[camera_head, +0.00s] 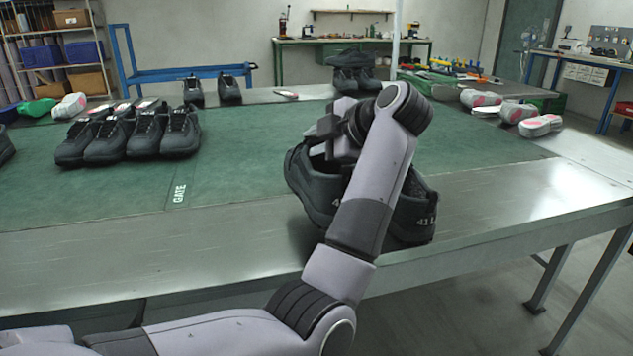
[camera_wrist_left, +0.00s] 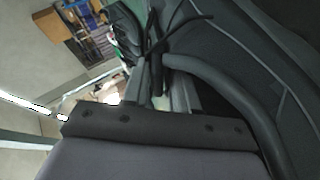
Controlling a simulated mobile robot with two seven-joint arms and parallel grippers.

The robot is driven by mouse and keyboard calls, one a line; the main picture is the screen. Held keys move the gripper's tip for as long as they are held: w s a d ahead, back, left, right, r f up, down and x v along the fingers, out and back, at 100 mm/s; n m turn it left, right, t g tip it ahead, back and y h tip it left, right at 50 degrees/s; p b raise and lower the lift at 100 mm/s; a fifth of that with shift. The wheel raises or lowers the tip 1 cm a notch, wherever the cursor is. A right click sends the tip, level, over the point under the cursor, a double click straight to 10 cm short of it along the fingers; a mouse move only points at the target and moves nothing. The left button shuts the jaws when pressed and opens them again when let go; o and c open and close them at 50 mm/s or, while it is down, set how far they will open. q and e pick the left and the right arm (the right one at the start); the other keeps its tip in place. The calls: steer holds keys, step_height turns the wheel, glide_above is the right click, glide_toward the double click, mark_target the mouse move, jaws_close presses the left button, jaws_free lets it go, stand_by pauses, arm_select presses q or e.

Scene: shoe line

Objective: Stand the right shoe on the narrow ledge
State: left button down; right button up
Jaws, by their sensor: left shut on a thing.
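More black shoes (camera_head: 355,72) stand at the back. White-and-pink shoes (camera_head: 518,112) lie at the right. The ledge is clear to both sides of the pair.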

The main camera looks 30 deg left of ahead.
mark_target(317, 172)
arm_select(q)
steer(key=shift+f, duration=0.75)
step_height(317, 172, down, 4)
steer(key=shift+f+b, duration=0.1)
steer(key=shift+b, duration=0.55)
arm_select(e)
steer(key=shift+w+a+r+t, duration=0.3)
steer(key=shift+w+a+r, duration=0.1)
steer(key=shift+a+r, duration=0.1)
arm_select(q)
steer(key=c, duration=0.9)
jaws_free()
steer(key=shift+f, duration=0.1)
steer(key=shift+o, duration=0.2)
arm_select(e)
steer(key=shift+s+f, duration=0.1)
steer(key=shift+s, duration=0.05)
